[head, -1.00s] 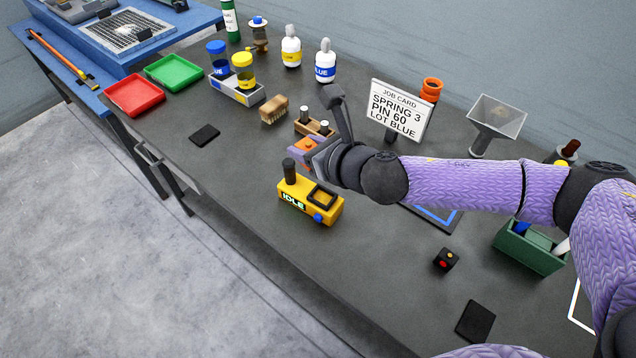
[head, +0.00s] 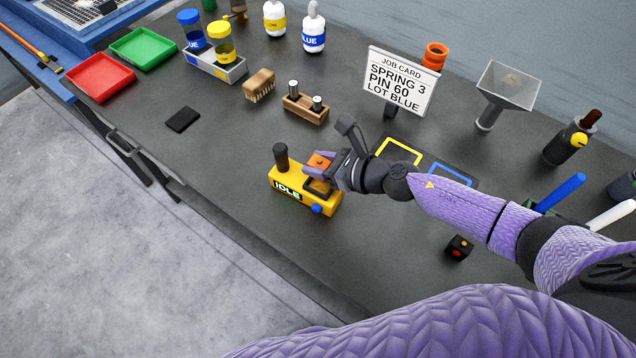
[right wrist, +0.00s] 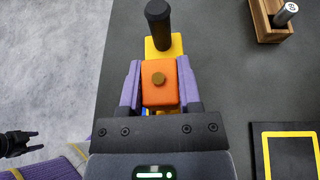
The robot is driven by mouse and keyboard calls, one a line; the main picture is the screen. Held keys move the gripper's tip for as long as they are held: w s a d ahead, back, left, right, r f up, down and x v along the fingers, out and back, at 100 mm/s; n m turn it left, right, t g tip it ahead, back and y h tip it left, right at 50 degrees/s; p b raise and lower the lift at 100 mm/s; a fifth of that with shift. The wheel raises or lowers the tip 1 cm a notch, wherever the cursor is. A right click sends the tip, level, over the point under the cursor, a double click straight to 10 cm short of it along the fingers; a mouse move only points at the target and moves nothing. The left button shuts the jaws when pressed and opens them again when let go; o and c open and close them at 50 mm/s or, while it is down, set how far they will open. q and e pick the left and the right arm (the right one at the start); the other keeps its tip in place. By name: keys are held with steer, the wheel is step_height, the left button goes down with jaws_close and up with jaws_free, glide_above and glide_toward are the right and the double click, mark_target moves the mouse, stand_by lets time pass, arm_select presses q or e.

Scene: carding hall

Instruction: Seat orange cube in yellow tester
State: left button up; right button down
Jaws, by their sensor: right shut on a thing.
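The orange cube (head: 319,160), with a round brass-coloured stud on its top, is held between the purple fingers of my right gripper (head: 317,166). In the right wrist view the cube (right wrist: 160,84) sits squarely between both fingers. The yellow tester (head: 291,197) stands on the bench, with a black lever, a lit IDLE display, a blue button and a dark square recess. The cube is over or just behind the tester; I cannot tell the height gap. My left gripper (right wrist: 20,143) shows small at the left edge of the right wrist view, empty, its fingers apart.
A wooden pin block (head: 306,108) and a brush (head: 259,85) stand behind the tester. The job card (head: 398,82) stands beyond my right wrist. A small black box (head: 459,247) sits in front.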

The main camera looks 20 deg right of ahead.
mark_target(318, 186)
step_height(318, 186, down, 5)
steer(key=b, duration=0.2)
steer(key=shift+r+b, duration=0.1)
steer(key=shift+b, duration=0.25)
steer(key=shift+r, duration=0.2)
steer(key=shift+f, duration=0.2)
steer(key=shift+c, duration=1.4)
jaws_free()
